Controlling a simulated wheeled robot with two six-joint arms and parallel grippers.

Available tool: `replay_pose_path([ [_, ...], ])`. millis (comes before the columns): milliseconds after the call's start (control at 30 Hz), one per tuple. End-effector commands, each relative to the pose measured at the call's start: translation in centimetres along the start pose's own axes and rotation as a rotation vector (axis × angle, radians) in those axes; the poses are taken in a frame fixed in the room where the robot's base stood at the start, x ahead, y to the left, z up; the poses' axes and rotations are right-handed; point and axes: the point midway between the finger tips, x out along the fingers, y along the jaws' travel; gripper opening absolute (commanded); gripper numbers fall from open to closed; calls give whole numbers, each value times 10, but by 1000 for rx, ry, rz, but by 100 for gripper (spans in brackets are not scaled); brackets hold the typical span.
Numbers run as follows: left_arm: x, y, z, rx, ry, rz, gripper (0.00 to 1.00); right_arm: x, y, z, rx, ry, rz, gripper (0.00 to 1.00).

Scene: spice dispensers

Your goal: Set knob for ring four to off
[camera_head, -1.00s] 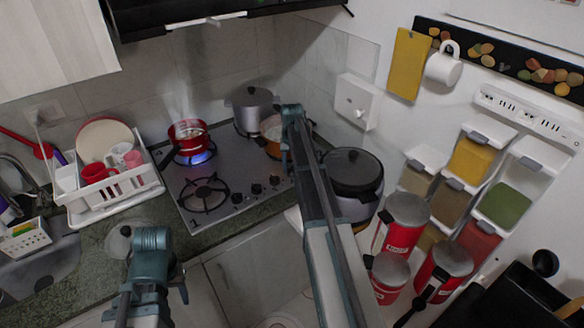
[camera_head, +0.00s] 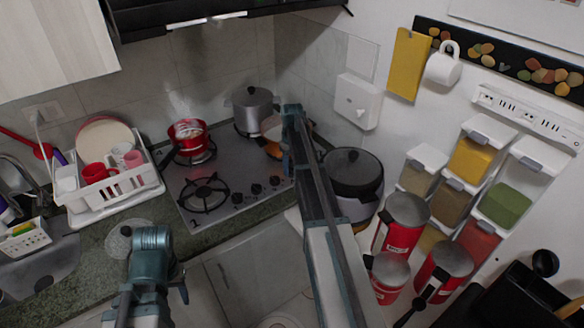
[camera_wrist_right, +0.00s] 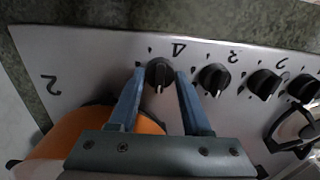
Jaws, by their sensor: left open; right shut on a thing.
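In the right wrist view the black knob marked 4 (camera_wrist_right: 159,73) sits on the grey cooktop panel (camera_wrist_right: 75,60). Its white pointer mark points toward the bottom of the picture. My right gripper (camera_wrist_right: 160,80) is shut on this knob, one blue finger on each side. In the head view my right arm hides that knob; three other knobs (camera_head: 256,189) show along the front of the cooktop (camera_head: 225,205). No flame shows under the red pot (camera_head: 188,139) on the back left ring. My left gripper (camera_head: 150,238) is open and empty in front of the counter.
The knob marked 3 (camera_wrist_right: 214,78) is close beside my right gripper. An orange pan (camera_wrist_right: 75,140) lies just below the fingers. A grey pot (camera_head: 252,110) stands at the back, a dark-lidded cooker (camera_head: 352,172) at the right, a white dish rack (camera_head: 118,190) at the left.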

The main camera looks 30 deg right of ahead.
Motion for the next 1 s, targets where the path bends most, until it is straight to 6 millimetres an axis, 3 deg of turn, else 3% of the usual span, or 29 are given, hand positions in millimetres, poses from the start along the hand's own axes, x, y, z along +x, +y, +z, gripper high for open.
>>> replay_pose_path([
  [467, 0, 0, 0, 0, 0, 0, 50, 0, 0, 0, -15, 0, 0, 0],
  [500, 0, 0, 0, 0, 0, 0, 50, 0, 0, 0, -15, 0, 0, 52],
  [633, 0, 0, 0, 0, 0, 0, 50, 0, 0, 0, -14, 0, 0, 75],
  [667, 0, 0, 0, 0, 0, 0, 50, 0, 0, 0, -14, 0, 0, 79],
  [1000, -1, 0, 0, 0, 0, 0, 50, -1, 0, 0, -13, 0, 0, 79],
])
